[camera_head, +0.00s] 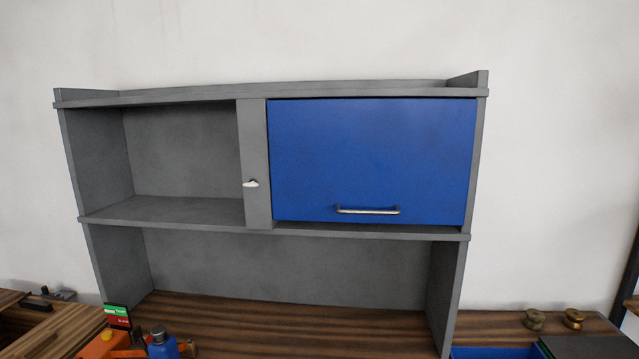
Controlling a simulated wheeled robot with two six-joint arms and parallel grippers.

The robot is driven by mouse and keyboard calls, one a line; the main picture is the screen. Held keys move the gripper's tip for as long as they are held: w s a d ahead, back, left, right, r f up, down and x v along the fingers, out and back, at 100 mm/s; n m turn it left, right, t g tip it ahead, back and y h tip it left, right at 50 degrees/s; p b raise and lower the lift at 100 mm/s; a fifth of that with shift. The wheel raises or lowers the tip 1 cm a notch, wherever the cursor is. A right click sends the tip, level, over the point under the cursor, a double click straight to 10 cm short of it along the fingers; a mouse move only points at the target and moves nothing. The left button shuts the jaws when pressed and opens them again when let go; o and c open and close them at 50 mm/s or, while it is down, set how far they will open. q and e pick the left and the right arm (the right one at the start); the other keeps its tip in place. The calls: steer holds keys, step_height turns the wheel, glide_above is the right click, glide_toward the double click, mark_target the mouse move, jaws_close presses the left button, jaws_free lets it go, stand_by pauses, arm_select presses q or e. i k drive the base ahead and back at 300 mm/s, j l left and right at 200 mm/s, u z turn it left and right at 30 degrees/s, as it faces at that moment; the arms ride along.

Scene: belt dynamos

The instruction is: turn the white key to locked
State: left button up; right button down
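The white key (251,183) sits on the grey upright panel (257,150) between the open compartment and the blue door. Its bow looks roughly horizontal, though it is small in the picture. The blue door (370,150) is closed flat against the shelf front and has a horizontal metal handle (367,210) near its lower edge. Neither of my grippers shows in the head view.
The grey shelf unit (115,212) stands on a wooden worktop (290,318). An orange item (103,344), a blue bottle (162,345) and a green-and-red card (117,316) are at lower left. Brass-coloured parts (535,319) and a blue bin (490,352) are at lower right.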

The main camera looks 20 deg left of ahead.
mark_target(254, 182)
steer(key=j, duration=0.55)
steer(key=k+j+z, duration=0.1)
steer(key=j, duration=0.4)
steer(key=j+z, duration=0.1)
steer(key=j, duration=0.45)
steer(key=k+j, duration=0.15)
steer(key=j, duration=0.35)
